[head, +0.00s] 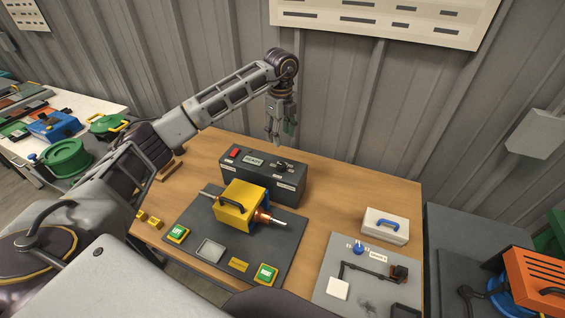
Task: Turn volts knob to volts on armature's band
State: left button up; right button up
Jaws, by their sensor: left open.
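A dark power box (250,182) stands at the back of the wooden table. Its top carries a red switch (235,153), a small display (254,161) and a black knob (283,166) toward the right. In front of it, a yellow cover (236,211) with a black handle sits over a blue stand. A shaft with a copper-coloured part (262,217) sticks out at its right; the rest of the armature is hidden, and no band can be read. My left gripper (280,140) points down, open and empty, above the knob and apart from it. My right gripper is not in view.
A grey mat (211,225) holds green buttons (177,233) and (266,274), and a grey tray (210,251). To the right are a white case (385,227) with a blue handle and a light board (325,267) with a jointed arm. A corrugated wall stands close behind.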

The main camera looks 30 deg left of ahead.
aim_at(282, 164)
pick_arm(q)
notch_tip(282, 164, down, 12)
jog(key=p, duration=0.2)
jog(key=shift+f+p, duration=0.15)
jog(key=shift+p, duration=0.25)
jog(key=shift+f, duration=0.8)
jog(key=shift+c, duration=0.3)
jog(key=c, duration=1)
